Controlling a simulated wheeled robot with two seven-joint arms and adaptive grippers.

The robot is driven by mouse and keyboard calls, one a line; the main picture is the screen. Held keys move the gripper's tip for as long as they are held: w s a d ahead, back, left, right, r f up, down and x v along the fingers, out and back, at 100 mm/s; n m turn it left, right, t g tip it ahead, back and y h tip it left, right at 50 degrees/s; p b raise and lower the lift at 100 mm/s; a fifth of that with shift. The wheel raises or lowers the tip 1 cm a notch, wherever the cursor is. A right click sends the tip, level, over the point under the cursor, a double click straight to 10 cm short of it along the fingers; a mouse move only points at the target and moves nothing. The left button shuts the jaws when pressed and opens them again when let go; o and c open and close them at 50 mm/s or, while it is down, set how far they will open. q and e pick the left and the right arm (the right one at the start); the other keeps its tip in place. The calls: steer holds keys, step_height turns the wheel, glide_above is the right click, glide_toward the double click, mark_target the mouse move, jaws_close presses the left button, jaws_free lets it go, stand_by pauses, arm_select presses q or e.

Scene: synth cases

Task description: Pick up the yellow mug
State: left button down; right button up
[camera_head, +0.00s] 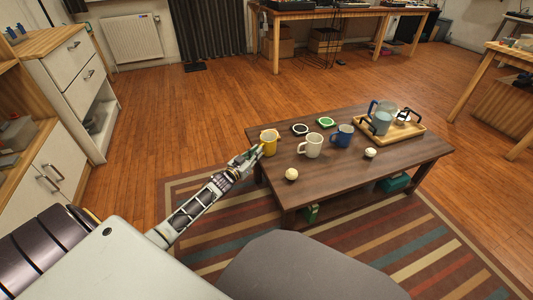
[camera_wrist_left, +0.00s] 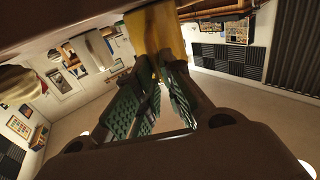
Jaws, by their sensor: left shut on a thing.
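The yellow mug (camera_head: 268,146) is at the left end of the low dark wooden table (camera_head: 375,158). My left gripper (camera_head: 255,153) reaches it from the left and is shut on it. In the left wrist view the yellow mug (camera_wrist_left: 158,35) shows as a yellow surface at the top, with the green-padded fingers (camera_wrist_left: 158,85) of my left gripper against it. I cannot tell whether the mug touches the tabletop. My right gripper is not in view.
Close by on the table are a white mug (camera_head: 312,146), a blue mug (camera_head: 343,136), two coasters, one black-rimmed (camera_head: 300,129) and one green (camera_head: 326,122), and pale balls (camera_head: 291,174) (camera_head: 370,153). A wooden tray (camera_head: 403,133) with a glass pitcher (camera_head: 381,122) stands at the right.

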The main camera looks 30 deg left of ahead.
arm_select(q)
steer(key=shift+r, duration=0.2)
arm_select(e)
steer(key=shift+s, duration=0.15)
arm_select(q)
steer(key=shift+r+p, duration=0.45)
steer(key=shift+r, duration=0.25)
step_height(320, 180, up, 8)
steer(key=p, duration=0.4)
steer(key=shift+r, duration=0.15)
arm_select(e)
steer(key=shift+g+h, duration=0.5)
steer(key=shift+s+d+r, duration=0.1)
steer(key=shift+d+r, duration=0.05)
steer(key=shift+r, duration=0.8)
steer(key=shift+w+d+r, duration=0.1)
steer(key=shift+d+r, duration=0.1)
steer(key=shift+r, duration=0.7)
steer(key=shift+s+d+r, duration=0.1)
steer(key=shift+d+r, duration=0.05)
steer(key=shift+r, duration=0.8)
